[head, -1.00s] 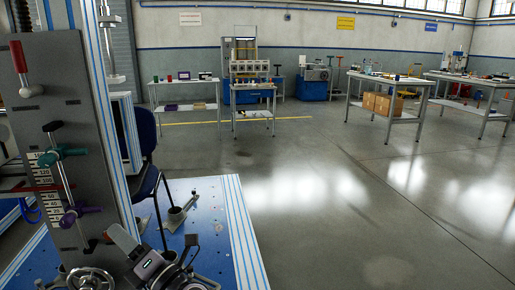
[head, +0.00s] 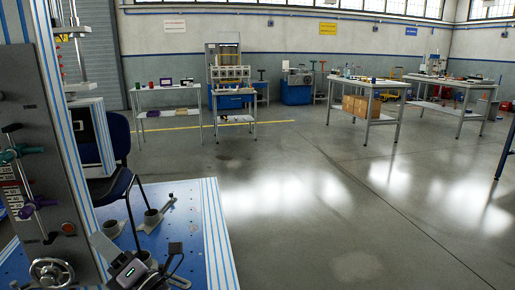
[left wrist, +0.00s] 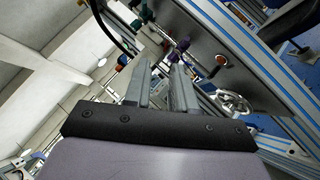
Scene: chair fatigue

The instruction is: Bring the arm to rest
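My left gripper (head: 160,264) is at the bottom left of the head view, in front of a blue platform. In the left wrist view its two grey fingers (left wrist: 160,72) stand apart with a narrow gap, and nothing shows between them. A grey test-rig panel (head: 35,130) with coloured knobs and a handwheel (head: 52,272) stands left of the gripper. The panel (left wrist: 225,45) also shows beyond the fingers in the left wrist view. I cannot tell how close the fingers are to it. My right gripper is in neither view.
The blue platform (head: 190,215) carries grey brackets. A dark blue chair (head: 118,150) is behind the panel. White workbenches (head: 170,88) stand along the back, and a table with cardboard boxes (head: 361,106) is at the right. The grey floor (head: 330,220) in the middle is clear.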

